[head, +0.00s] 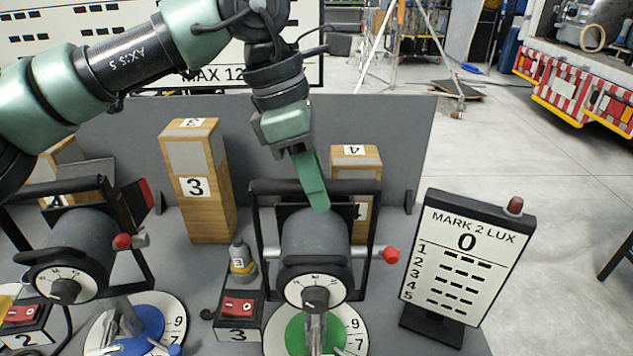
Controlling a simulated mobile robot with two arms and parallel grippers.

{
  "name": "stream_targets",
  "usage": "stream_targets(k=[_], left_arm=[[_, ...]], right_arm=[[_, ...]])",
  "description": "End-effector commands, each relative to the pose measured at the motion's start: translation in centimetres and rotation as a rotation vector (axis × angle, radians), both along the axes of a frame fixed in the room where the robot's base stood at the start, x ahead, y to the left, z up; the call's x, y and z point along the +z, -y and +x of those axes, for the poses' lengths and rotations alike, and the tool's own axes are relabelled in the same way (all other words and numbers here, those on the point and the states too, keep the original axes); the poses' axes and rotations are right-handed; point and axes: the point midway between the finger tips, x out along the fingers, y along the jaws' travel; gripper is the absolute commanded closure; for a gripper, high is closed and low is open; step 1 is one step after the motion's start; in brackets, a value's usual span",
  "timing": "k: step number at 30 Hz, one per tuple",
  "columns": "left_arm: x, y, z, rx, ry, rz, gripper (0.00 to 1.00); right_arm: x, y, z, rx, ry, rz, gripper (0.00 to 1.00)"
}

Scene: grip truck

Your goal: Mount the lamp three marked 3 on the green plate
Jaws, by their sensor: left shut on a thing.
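A dark grey lamp (315,240) in a black yoke with a red knob (391,255) is upright over the green plate (296,336). Its metal stem shows in front of the green; I cannot tell whether it is seated. I see no 3 on the lamp itself, but a switch box marked 3 (238,316) is just left of the plate. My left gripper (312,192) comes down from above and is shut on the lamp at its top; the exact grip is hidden. My right gripper is not in view.
A second lamp (72,245) stands over a blue plate (148,322) at left. Wooden blocks marked 3 (196,205) and 4 (355,160) stand behind. A small bottle (241,262) is between them and the switch box. A lux board (466,255) reading 0 stands at right.

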Motion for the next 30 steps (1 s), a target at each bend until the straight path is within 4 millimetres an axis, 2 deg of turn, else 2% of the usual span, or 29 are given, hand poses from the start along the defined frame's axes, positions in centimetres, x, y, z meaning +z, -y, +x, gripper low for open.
stream_targets(k=[24,25,27,28,30], left_arm=[[-0.24,0.05,0.03,0.000,0.004,-0.005,1.00],[-0.23,0.05,0.03,0.000,0.004,-0.005,0.77],[-0.22,0.05,0.03,0.000,0.004,-0.005,0.57],[-0.24,0.03,0.03,0.000,0.004,-0.004,0.54],[-0.30,0.02,0.03,0.000,0.003,-0.003,0.54]], right_arm=[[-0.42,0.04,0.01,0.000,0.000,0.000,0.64],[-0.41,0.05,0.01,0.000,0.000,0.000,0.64],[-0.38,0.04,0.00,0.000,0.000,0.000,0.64],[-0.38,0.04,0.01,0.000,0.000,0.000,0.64],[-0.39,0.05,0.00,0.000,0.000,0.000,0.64]])
